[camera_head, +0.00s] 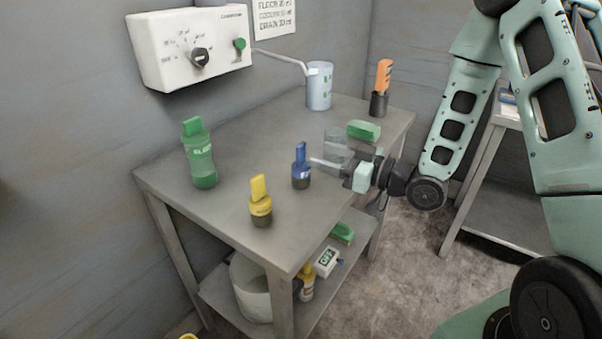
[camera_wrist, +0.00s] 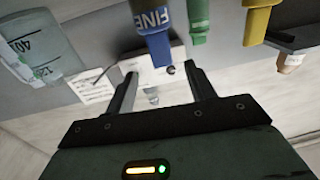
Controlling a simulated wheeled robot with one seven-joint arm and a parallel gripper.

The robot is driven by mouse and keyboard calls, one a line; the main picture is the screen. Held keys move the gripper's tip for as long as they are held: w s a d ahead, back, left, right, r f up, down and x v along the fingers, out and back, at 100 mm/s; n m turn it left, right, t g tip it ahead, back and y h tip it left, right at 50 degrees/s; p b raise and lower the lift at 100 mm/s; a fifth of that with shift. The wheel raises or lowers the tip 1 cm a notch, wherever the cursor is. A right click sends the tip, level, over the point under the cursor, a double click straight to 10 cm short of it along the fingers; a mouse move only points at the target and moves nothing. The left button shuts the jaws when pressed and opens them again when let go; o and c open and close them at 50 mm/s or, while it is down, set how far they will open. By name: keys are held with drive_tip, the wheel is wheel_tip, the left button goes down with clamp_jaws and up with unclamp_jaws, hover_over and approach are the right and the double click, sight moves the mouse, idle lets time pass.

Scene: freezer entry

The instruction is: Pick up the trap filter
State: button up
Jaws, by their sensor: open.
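No object carries a label reading trap filter, so I cannot tell for certain which it is. A blue-topped piece with a dark base (camera_head: 300,166) stands upright on the table; in the wrist view its blue body (camera_wrist: 152,17) reads "FINE". A yellow-topped piece (camera_head: 260,202) stands to its left, and an orange-topped one (camera_head: 382,82) stands at the back right. My gripper (camera_head: 318,163) is just right of the blue piece, pointing left. In the wrist view my gripper (camera_wrist: 165,75) is open, with nothing between its fingers.
A green bottle (camera_head: 200,155) stands at the table's left. A clear beaker (camera_head: 337,143) and green block (camera_head: 364,130) are close to my gripper. The lower shelf holds a white tub (camera_head: 250,287).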

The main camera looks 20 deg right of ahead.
sight(303, 148)
drive_tip(key=p+x, duration=0.2)
drive_tip(key=x, duration=0.6)
drive_tip(key=shift+w+a, duration=0.15)
drive_tip(key=shift+a, duration=0.2)
clamp_jaws()
drive_tip(key=shift+r, duration=0.15)
